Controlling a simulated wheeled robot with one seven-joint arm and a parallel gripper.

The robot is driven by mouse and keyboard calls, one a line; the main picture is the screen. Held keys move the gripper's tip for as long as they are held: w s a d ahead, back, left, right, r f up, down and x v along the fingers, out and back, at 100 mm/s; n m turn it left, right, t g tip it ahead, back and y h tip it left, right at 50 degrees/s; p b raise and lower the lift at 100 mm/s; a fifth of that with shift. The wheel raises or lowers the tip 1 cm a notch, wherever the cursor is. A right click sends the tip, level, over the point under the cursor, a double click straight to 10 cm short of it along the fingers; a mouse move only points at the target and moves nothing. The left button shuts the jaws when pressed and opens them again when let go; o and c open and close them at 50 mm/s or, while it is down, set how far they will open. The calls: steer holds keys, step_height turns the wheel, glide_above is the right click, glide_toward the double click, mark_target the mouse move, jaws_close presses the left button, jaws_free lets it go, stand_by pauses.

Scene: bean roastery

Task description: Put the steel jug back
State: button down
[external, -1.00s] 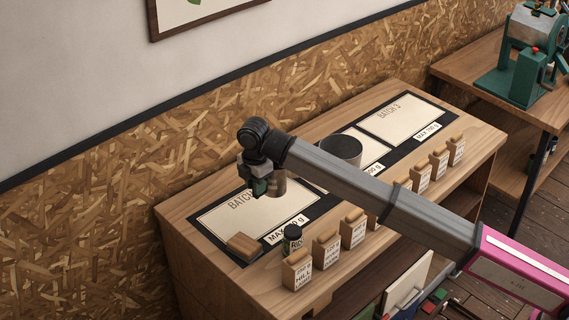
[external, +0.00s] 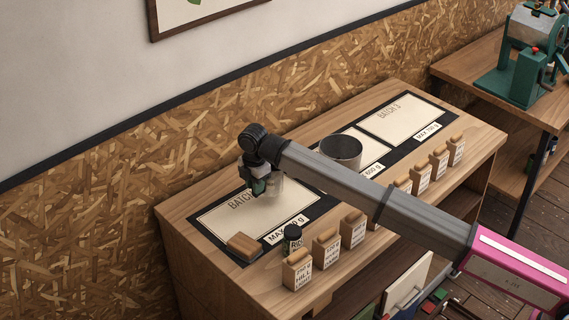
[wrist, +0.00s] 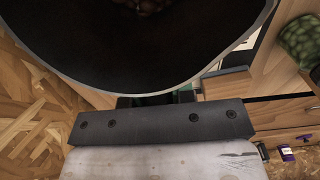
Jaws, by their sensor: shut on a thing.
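My gripper (external: 261,187) is shut on the steel jug (external: 276,187) and holds it above the left panel, marked BATCH (external: 245,222). In the external view the jug is small, shiny and partly hidden by the gripper. In the wrist view the jug (wrist: 140,50) fills the top, with its dark inside, pale rim and a few brown beans (wrist: 140,6) showing. Whether its base touches anything is hidden.
A dark round pot (external: 340,153) stands on the middle panel. A wooden block (external: 243,245), a dark labelled tin (external: 292,240) and several labelled pouches (external: 326,248) line the front. The right panel (external: 402,116) is clear. A green machine (external: 515,60) stands on another table.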

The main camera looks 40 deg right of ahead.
steer(key=shift+d+f, duration=0.1)
steer(key=shift+f, duration=1.95)
steer(key=shift+f, duration=0.1)
steer(key=c, duration=1)
jaws_free()
steer(key=shift+o, duration=0.2)
step_height(320, 180, up, 12)
steer(key=shift+r, duration=0.15)
